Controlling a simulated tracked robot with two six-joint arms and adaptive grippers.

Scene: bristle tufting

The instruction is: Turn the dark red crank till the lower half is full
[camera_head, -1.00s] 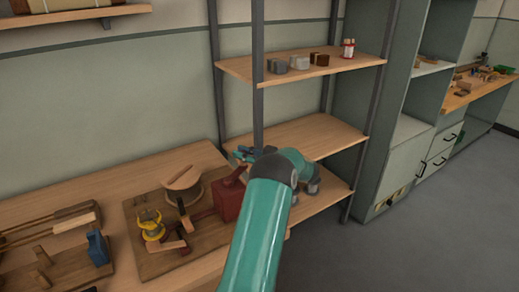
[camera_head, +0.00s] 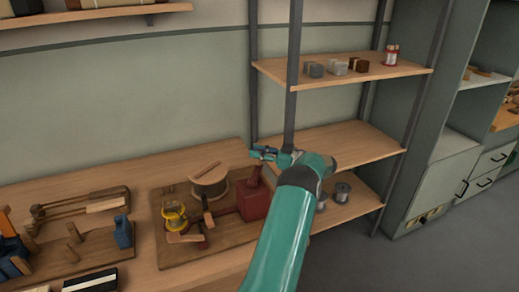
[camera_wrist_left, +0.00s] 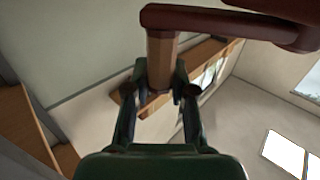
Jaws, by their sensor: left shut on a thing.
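The dark red machine box (camera_head: 254,203) stands on a wooden base board (camera_head: 215,244) on the bench. Its dark red crank (camera_wrist_left: 195,18) crosses the top of the left wrist view, with a wooden grip (camera_wrist_left: 161,58) hanging from it. My left gripper (camera_wrist_left: 164,92) is shut on this grip, one finger on each side. In the head view my left gripper (camera_head: 265,153) is above the box, and the crank is hard to make out there. A yellow part (camera_head: 174,216) and small wooden pieces stand left of the box. The fill of the lower half cannot be made out.
A round wooden-topped drum (camera_head: 209,180) stands behind the yellow part. A blue tool (camera_head: 123,232) and wooden racks lie to the left. A shelf unit (camera_head: 340,75) with small blocks stands close behind my arm. The floor at right is clear.

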